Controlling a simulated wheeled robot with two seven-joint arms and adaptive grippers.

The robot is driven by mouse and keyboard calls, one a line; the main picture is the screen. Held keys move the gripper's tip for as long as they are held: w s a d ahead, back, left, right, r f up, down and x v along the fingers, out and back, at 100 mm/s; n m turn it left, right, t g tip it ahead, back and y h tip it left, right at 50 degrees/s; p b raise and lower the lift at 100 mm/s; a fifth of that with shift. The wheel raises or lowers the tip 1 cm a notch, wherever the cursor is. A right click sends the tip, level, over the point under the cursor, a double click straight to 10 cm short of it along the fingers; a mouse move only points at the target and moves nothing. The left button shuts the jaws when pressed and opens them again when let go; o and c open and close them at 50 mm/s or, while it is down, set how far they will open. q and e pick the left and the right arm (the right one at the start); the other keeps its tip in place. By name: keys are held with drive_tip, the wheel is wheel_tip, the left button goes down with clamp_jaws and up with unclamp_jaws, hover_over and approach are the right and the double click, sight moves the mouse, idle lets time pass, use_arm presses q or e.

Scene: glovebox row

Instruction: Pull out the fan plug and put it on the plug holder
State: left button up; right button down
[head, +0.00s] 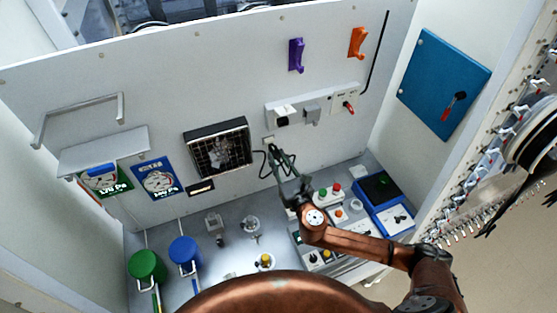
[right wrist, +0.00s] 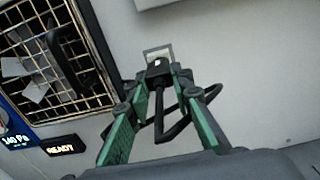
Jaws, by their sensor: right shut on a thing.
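My right gripper (head: 273,150) reaches up to the back wall, just right of the caged fan (head: 218,147). In the right wrist view its green-sided fingers (right wrist: 164,80) are shut on a black plug (right wrist: 158,68). The plug is right at a small pale bracket (right wrist: 158,52) on the wall, which looks like the plug holder (head: 268,140). I cannot tell whether the plug is seated on it or just in front. A black cable (right wrist: 172,133) loops below the plug between the fingers. My left gripper is not in view.
A white socket strip (head: 310,106) with a black plug (head: 282,121) and a red plug (head: 348,107) is above right. Purple (head: 296,55) and orange (head: 357,42) handles hang higher. Green (head: 146,265) and blue (head: 185,250) canisters and a blue tray (head: 372,201) stand below.

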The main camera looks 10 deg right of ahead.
drive_tip(key=shift+w+a, duration=0.15)
drive_tip(key=shift+w, duration=0.7)
drive_tip(key=c, duration=1.6)
unclamp_jaws()
drive_tip(key=shift+w, duration=0.1)
drive_tip(key=shift+s+f, duration=0.1)
drive_tip(key=shift+s, duration=0.25)
drive_tip(key=s, duration=0.3)
drive_tip(key=s+d, duration=0.1)
drive_tip(key=s, duration=0.3)
drive_tip(key=s+d, duration=0.1)
drive_tip(key=s, duration=0.3)
drive_tip(key=shift+s+d+r, duration=0.1)
drive_tip(key=shift+d+r, duration=0.1)
